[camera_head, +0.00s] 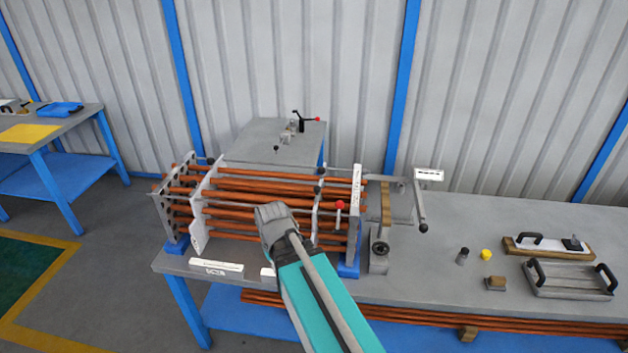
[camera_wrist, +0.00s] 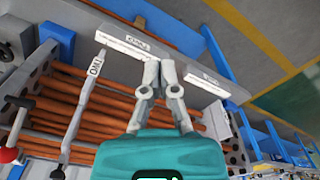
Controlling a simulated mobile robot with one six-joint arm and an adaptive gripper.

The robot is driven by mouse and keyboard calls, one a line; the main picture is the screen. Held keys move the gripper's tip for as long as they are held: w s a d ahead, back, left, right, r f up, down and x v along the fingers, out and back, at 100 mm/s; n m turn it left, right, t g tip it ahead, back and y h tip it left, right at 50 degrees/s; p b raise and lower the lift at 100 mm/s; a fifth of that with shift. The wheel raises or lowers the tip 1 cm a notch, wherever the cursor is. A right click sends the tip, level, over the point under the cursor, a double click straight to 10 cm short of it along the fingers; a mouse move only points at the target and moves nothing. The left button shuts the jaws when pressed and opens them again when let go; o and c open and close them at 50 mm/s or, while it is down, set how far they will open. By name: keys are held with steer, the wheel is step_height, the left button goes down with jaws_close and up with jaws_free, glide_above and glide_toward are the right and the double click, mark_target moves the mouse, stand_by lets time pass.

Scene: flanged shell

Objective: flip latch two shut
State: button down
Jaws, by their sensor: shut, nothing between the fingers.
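The flanged shell is a frame of copper-coloured tubes (camera_head: 260,185) between upright grey plates on the bench. My gripper (camera_wrist: 159,66) is shut and empty, with its fingertips together above the bench-side edge of the tubes in the wrist view. In the head view my arm covers the fingertips. A red-knobbed lever (camera_head: 340,206) stands at the shell's right end in the head view. I cannot tell which part is latch two's handle or how it stands.
White label plates (camera_head: 216,266) lie along the bench's front edge. A black-knobbed lever (camera_head: 421,212) stands right of the shell. A handled tray (camera_head: 570,292), a yellow cap (camera_head: 486,254) and small parts lie farther right. A grey table (camera_head: 262,140) stands behind.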

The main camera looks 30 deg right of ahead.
steer(key=w+d+r+m+t+p, duration=0.1)
steer(key=w+d+r+p, duration=0.45)
steer(key=w, duration=0.25)
steer(key=w+d+r+t+p, duration=0.1)
steer(key=w+d+r+p, duration=0.35)
steer(key=w+d, duration=0.25)
step_height(320, 180, up, 6)
steer(key=m+t+p, duration=0.1)
steer(key=t+p, duration=0.1)
steer(key=p, duration=0.2)
glide_above(317, 193)
steer(key=w+d, duration=0.1)
steer(key=w, duration=0.3)
steer(key=shift+d+f+h, duration=0.15)
steer(key=shift+h, duration=0.25)
steer(key=shift+f, duration=0.15)
step_height(317, 193, down, 9)
steer(key=b, duration=0.9)
steer(key=shift+s, duration=0.35)
